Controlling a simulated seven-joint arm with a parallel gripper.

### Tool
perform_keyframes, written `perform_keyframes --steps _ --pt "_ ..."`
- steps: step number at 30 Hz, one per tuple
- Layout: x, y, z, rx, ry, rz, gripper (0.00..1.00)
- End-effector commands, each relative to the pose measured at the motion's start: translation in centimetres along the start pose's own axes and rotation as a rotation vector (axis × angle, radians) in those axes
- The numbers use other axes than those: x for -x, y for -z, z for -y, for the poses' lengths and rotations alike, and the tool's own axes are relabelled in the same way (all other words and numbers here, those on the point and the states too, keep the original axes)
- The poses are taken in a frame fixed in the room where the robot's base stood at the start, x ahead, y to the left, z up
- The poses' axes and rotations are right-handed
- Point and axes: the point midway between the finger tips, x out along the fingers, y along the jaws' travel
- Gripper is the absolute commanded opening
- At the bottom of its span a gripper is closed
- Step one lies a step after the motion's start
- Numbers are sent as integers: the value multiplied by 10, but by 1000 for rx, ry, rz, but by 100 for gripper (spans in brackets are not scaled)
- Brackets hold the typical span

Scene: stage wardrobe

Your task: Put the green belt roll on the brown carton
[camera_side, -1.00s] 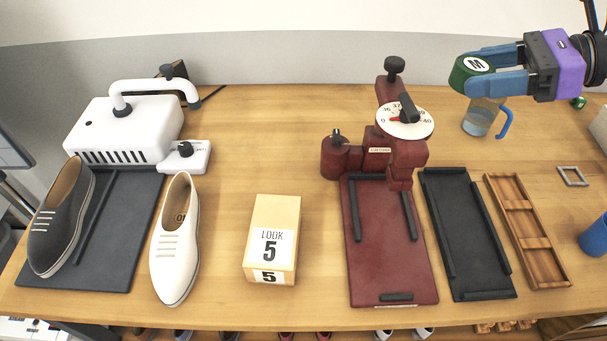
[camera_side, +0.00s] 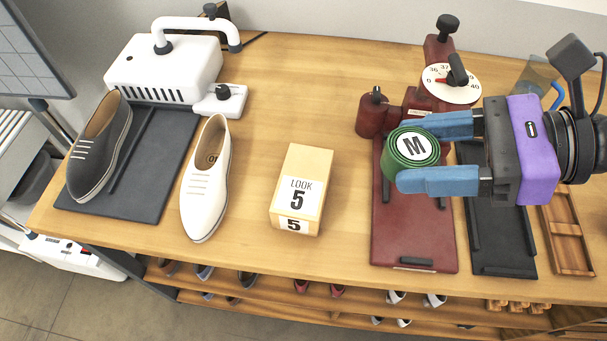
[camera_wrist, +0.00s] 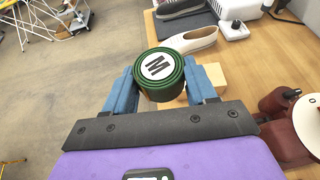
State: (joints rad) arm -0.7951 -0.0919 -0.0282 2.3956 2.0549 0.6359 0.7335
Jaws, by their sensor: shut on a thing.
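The green belt roll (camera_side: 411,149), with a white label marked M on top, is held between the blue fingers of my gripper (camera_side: 425,155). It is in the air over the dark red measuring device, with no contact seen below it. The belt roll also shows in the wrist view (camera_wrist: 158,75), between the fingertips of my gripper (camera_wrist: 160,80). The carton (camera_side: 301,190), light tan with a LOOK 5 label, stands on the table to the left of my gripper. In the wrist view the carton (camera_wrist: 211,76) is partly hidden behind the right finger and the roll.
The red measuring device (camera_side: 414,225) with a dial stands under my gripper. A white shoe (camera_side: 206,185) stands left of the carton. A dark shoe (camera_side: 98,150) rests on a black mat by a white machine (camera_side: 165,72). Table between device and carton is clear.

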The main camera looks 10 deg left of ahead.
Motion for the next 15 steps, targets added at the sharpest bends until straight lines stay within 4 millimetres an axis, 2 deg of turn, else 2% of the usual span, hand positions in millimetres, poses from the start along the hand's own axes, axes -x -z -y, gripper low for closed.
perform_keyframes --steps 1,7,15 --pt "-5 13 -1 -9 -3 -9 23" --pt "-20 50 0 -8 1 -7 23" --pt "-30 68 2 -1 1 -1 23"
